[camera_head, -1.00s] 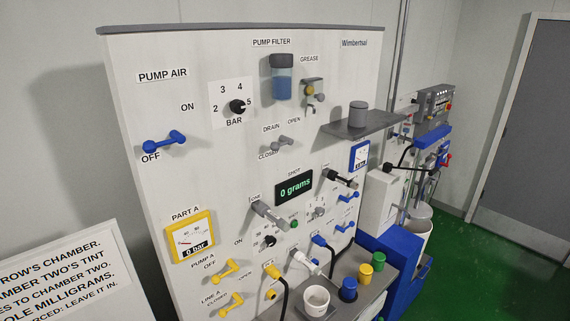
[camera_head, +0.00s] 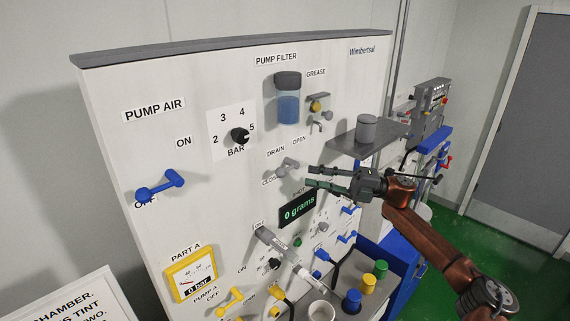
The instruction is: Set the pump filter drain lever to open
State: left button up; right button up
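The drain lever (camera_head: 287,167) is a small grey lever on the white panel, below the pump filter (camera_head: 288,98). It lies slanted, its lower left end near the CLOSED label (camera_head: 269,181); the OPEN label (camera_head: 299,140) is above it to the right. My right gripper (camera_head: 309,177) comes in from the right, its two dark fingers apart and pointing left at the lever. The fingertips are just right of the lever, with nothing between them; whether they touch it cannot be told. My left gripper is out of view.
A grey shelf (camera_head: 352,138) with a grey cup juts from the panel just above my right gripper. The shot display (camera_head: 298,211) is just below it. A grease tap (camera_head: 320,118) is above the lever. The blue pump air lever (camera_head: 160,187) is far left.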

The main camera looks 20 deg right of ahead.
jog(key=w+a+r+n+g+p, duration=0.1)
jog(key=w+a+r+p, duration=0.1)
jog(key=a, duration=0.4)
jog(key=shift+w+a+r+p, duration=0.2)
jog(key=shift+a+r+p, duration=0.2)
jog(key=shift+p, duration=0.5)
jog(key=shift+c, duration=0.7)
grip_shut()
jog(key=shift+f, duration=0.2)
